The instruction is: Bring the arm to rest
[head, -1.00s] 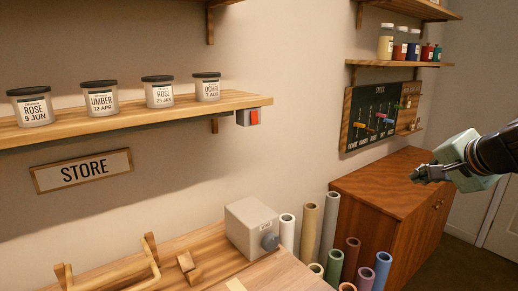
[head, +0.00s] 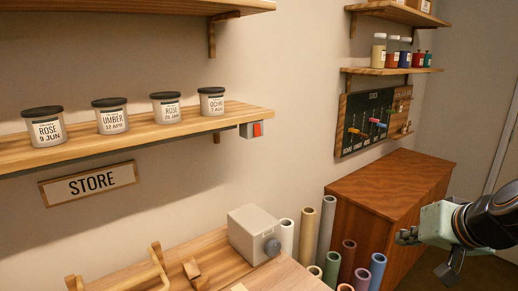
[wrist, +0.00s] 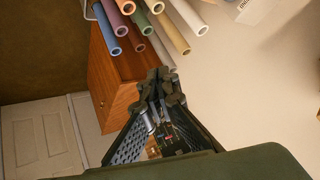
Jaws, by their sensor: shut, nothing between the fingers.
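My gripper (head: 406,237) is at the right edge of the head view, in front of the wooden cabinet (head: 395,190) and apart from it. In the wrist view its fingers (wrist: 158,88) meet, shut and empty. Part of my arm runs out of the head view on the right.
Four-sided wooden cabinet and paper rolls (head: 308,232) stand by the workbench (head: 210,262), which bears a grey box (head: 252,232). A wall shelf (head: 160,135) holds several labelled jars (head: 109,117). A pegboard (head: 366,122) hangs under another shelf (head: 392,71). Open air surrounds my gripper.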

